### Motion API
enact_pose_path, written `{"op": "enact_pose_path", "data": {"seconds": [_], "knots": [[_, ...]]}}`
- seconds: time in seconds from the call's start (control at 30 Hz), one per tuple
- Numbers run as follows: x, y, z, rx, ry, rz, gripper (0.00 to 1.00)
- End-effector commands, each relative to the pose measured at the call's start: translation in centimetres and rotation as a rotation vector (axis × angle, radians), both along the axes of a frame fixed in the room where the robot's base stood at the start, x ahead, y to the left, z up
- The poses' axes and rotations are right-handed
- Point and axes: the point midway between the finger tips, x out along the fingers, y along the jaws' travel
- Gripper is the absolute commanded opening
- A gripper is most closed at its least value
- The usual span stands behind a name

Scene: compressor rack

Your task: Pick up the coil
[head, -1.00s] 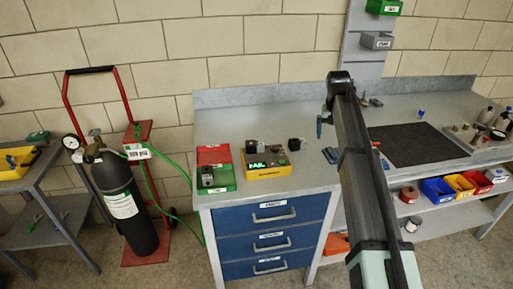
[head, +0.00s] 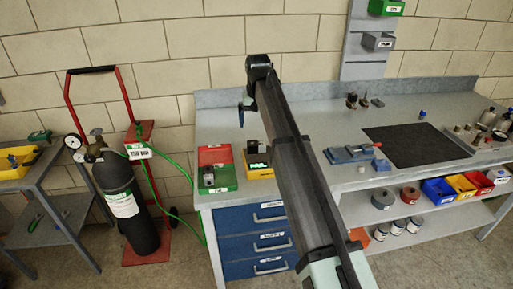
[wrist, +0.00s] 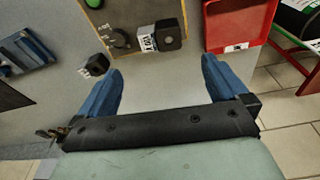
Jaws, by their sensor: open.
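A black block-shaped coil with a white label (wrist: 168,36) sits at the corner of the yellow tester; in the head view the coil (head: 252,147) is beside my arm. A second small black block with a white label (wrist: 95,66) stands on the bench near my gripper's left finger. A similar dark block (head: 208,178) is in the green tray. Which one the task means I cannot tell. My gripper (wrist: 163,85) is open and empty, fingers apart over bare bench. In the head view my gripper (head: 243,114) is above the bench's back left part.
The yellow tester (head: 259,172) is partly hidden by my arm. The red tray (head: 214,155) adjoins the green tray (head: 222,180). A blue vise (head: 350,154) and dark mat (head: 415,145) lie to the right. A gas cylinder (head: 121,200) stands left of the bench.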

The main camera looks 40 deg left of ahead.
Motion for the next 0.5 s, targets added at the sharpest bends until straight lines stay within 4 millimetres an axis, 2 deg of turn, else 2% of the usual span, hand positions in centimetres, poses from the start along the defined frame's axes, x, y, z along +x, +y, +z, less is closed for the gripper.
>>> {"op": "enact_pose_path", "data": {"seconds": [0.1, 0.3, 0.5], "knots": [[0.2, 0.1, -2.2, -0.002, 0.001, -0.001, 1.0], [0.6, 0.4, -5.2, -0.001, 0.0, -0.001, 1.0], [0.7, 0.5, -6.2, -0.001, -0.001, -0.001, 1.0]]}}
